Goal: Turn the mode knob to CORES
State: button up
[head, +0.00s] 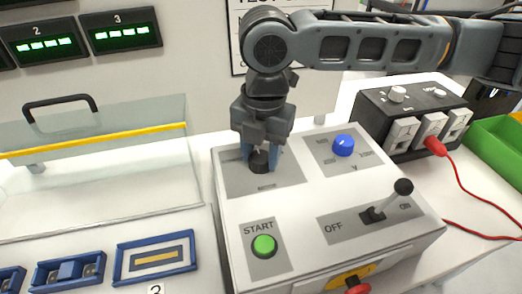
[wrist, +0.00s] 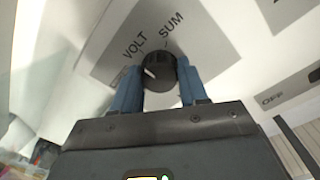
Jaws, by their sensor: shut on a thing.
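The black mode knob (wrist: 158,70) sits on a grey panel between the two blue fingers of my gripper (wrist: 159,84) in the wrist view. The fingers are shut on it from both sides. The labels VOLT and SUM show beyond the knob. A white mark on the knob lies towards its left side; I cannot tell exactly which label it points at. CORES is not readable in either view. In the head view my gripper (head: 260,150) points down over the knob (head: 259,164), at the back left of the white console (head: 300,200).
The console also bears a blue knob (head: 343,146), a green START button (head: 264,245), a toggle lever (head: 385,203) and a red button (head: 357,286). A clear cover (head: 95,165) stands left. A dark box with a red plug (head: 435,146) stands at right.

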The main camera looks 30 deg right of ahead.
aim_at(261, 154)
jog(key=n, duration=0.6)
jog(key=shift+w, duration=0.1)
jog(key=n+b, duration=0.1)
jog(key=n, duration=0.4)
jog(key=shift+b, duration=0.3)
jog(key=shift+n, duration=0.4)
jog(key=o, duration=1.1)
jog(key=shift+c, duration=0.2)
jog(key=shift+d+r, duration=0.15)
jog(key=shift+r, duration=3.75)
